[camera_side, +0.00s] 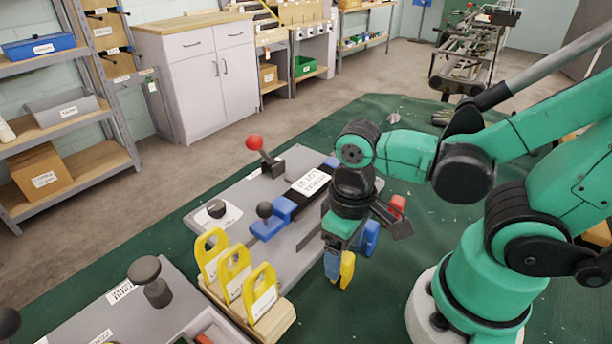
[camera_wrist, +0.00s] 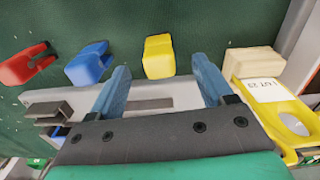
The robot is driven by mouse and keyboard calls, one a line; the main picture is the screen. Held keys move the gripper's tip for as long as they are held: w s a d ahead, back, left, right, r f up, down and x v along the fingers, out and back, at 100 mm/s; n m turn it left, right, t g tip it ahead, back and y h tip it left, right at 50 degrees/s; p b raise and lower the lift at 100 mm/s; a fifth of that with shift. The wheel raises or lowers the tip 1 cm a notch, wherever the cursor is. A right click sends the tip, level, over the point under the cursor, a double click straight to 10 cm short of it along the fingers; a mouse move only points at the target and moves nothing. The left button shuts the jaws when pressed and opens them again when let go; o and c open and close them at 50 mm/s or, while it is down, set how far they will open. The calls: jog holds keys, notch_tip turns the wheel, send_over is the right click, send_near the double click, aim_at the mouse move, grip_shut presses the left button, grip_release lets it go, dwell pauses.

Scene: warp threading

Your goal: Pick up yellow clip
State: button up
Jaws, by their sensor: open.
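The yellow clip (camera_wrist: 158,57) shows in the wrist view between the tips of my gripper (camera_wrist: 161,66), a little beyond them. My gripper is open, its two blue fingers spread to either side of the clip with a gap on each side. In the side view the yellow clip (camera_side: 347,270) shows just right of my gripper's blue finger (camera_side: 332,266), low over the green mat. I cannot tell how far the fingertips are from it in depth. The clip's lower part is hidden.
A blue clip (camera_wrist: 90,63) and a red clip (camera_wrist: 27,64) lie left of it in the wrist view. A cream block (camera_wrist: 252,62) is to the right. Several yellow handled plates (camera_side: 234,273) stand in a wooden rack (camera_side: 248,320). A grey board (camera_side: 295,235) lies behind the gripper.

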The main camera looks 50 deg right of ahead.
jog(key=shift+f, duration=0.9)
grip_shut()
